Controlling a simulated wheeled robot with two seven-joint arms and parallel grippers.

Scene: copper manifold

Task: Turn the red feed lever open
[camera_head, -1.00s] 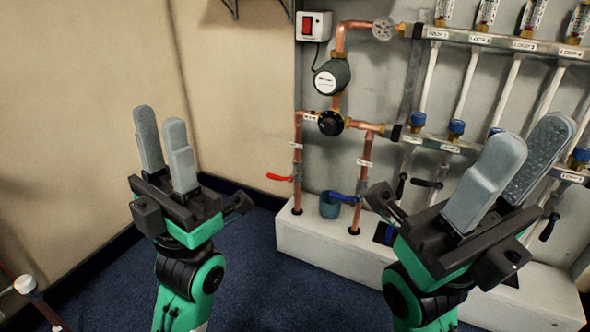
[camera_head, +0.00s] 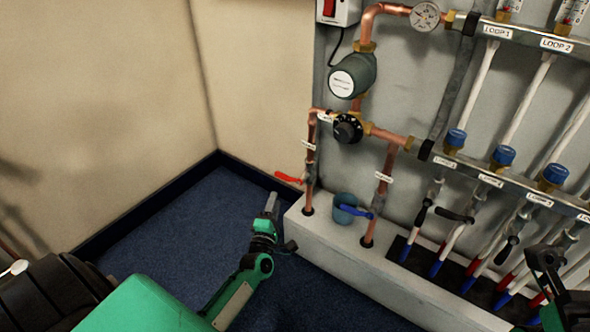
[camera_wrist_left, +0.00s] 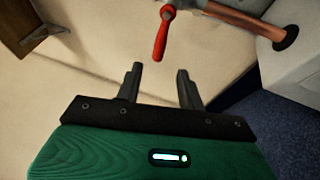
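The red feed lever (camera_head: 289,178) sticks out to the left from the leftmost copper pipe, above the white plinth. In the left wrist view the red lever (camera_wrist_left: 161,36) points down toward the gap between my fingers. My left gripper (camera_head: 271,202) is just below and left of the lever, fingers pointing up. The left wrist view shows the left gripper (camera_wrist_left: 158,75) open and empty, its fingertips just short of the lever's end. Part of my right gripper (camera_head: 546,276) shows at the lower right edge; its fingers cannot be made out.
A blue lever (camera_head: 356,211) sits on the second copper pipe, beside a teal cup (camera_head: 343,207) on the white plinth (camera_head: 340,247). A pump (camera_head: 352,76) and manifold rails fill the wall to the right. Blue carpet left of the plinth is clear.

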